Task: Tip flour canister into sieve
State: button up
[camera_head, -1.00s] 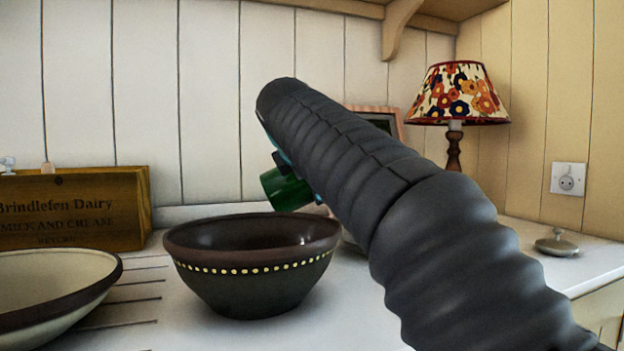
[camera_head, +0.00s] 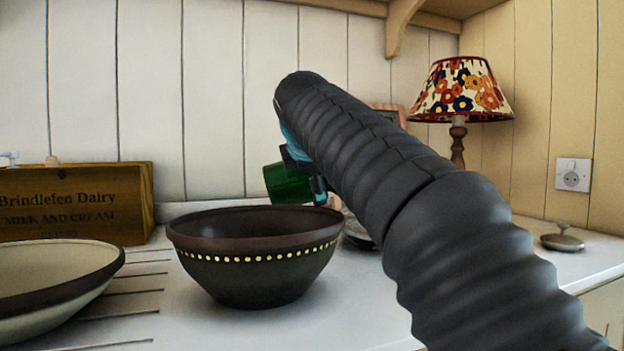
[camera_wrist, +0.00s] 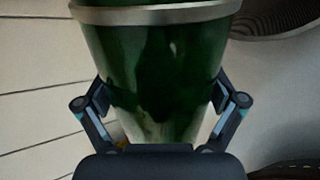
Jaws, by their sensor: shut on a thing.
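The green flour canister (camera_head: 287,184) is held in the air behind and above the dark bowl's far rim, lying on its side or nearly so. In the wrist view the green canister (camera_wrist: 160,65) fills the middle, with a silver band around it at the top. My gripper (camera_wrist: 162,108) has a finger on each side of it and is shut on it. In the head view my arm hides most of the gripper (camera_head: 318,188). A round dark mesh-like thing, probably the sieve (camera_wrist: 275,15), shows at the wrist view's upper right. The canister's contents are not visible.
The dark bowl (camera_head: 255,282) with yellow dots stands on the white worktop (camera_head: 350,318). A cream dish (camera_head: 55,270) and a wooden dairy crate (camera_head: 75,205) are at left. A lamp (camera_head: 460,95) and a small knobbed lid (camera_head: 562,239) are at right. A grey metal thing (camera_head: 358,235) is partly behind my arm.

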jog(key=shift+d+f+m+y+b, duration=0.15)
jog(key=shift+f+m+y+b, duration=0.35)
jog(key=shift+b, duration=0.45)
jog(key=shift+d+f+m+y+b, duration=0.15)
jog(key=shift+f+m+y+b, duration=0.35)
jog(key=shift+b, duration=0.4)
dwell(0.3)
jog(key=shift+d+r+y+p, duration=0.2)
jog(key=shift+r+y+p, duration=0.1)
jog(key=shift+y, duration=0.2)
jog(key=shift+w+d+r+m+y+p, duration=0.1)
jog(key=shift+d+r+m+y+p, duration=0.5)
jog(key=shift+r, duration=0.25)
jog(key=shift+d+r+m+y+p, duration=0.45)
jog(key=shift+r+m+y+p, duration=0.15)
jog(key=shift+r, duration=0.2)
dwell(0.9)
jog(key=shift+r, duration=0.1)
dwell(1.2)
jog(key=shift+a+r+n+h+p, duration=0.1)
jog(key=shift+r+n+h+p, duration=0.35)
jog(key=shift+p, duration=0.5)
jog(key=shift+r+n+h+p, duration=0.15)
jog(key=shift+n+h+p, duration=0.3)
jog(key=shift+h+p, duration=0.25)
jog(key=shift+n+h, duration=0.3)
jog(key=shift+h, duration=0.05)
